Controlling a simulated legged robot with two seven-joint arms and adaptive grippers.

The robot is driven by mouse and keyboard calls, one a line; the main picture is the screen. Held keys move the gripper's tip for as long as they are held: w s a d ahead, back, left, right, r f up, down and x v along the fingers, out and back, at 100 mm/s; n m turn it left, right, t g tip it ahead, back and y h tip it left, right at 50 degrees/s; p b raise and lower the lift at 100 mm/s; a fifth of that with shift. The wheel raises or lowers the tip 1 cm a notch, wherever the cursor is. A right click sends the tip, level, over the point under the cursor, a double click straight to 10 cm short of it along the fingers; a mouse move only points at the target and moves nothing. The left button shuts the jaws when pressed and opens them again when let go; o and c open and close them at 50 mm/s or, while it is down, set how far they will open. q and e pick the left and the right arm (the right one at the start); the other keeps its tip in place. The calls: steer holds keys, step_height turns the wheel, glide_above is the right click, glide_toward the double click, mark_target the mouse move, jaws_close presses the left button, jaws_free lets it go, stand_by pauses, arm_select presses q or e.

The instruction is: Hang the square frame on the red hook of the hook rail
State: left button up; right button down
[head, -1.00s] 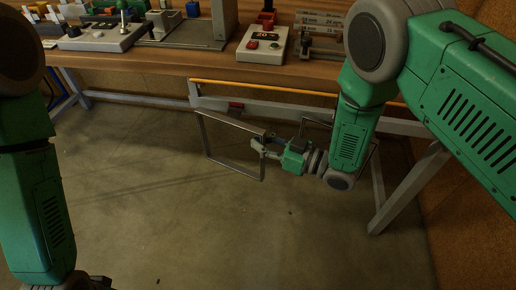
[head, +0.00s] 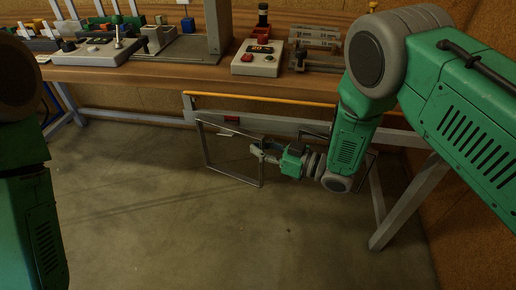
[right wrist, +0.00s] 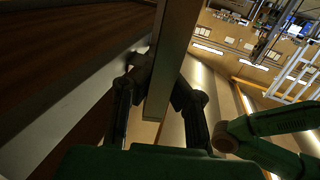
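The square frame (head: 207,158), a thin grey metal outline, hangs in front of the grey rail under the bench in the head view. My right gripper (head: 258,153) holds it by its right side bar. In the right wrist view, the dark fingers of my right gripper (right wrist: 158,90) close on both sides of a frame bar (right wrist: 174,45). A small red piece (head: 232,120), seemingly the red hook, shows on the rail (head: 205,108) just above the frame's top bar. Whether the frame touches it I cannot tell. My left gripper is out of view.
The wooden bench (head: 140,77) carries a grey control box with buttons (head: 257,58), another box (head: 95,50) and a metal stand. An orange strip (head: 265,98) runs along the rail. A slanted bench leg (head: 408,205) stands at the right. The floor is clear at left.

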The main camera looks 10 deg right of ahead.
stand_by(0.4)
steer(key=c, duration=1.6)
jaws_free()
steer(key=shift+c, duration=0.2)
steer(key=shift+p+v, duration=1.3)
steer(key=shift+v, duration=2.7)
steer(key=s+a+p, duration=0.3)
steer(key=s+p, duration=0.2)
steer(key=s, duration=0.6)
steer(key=shift+s+a, duration=0.25)
steer(key=shift+a, duration=0.1)
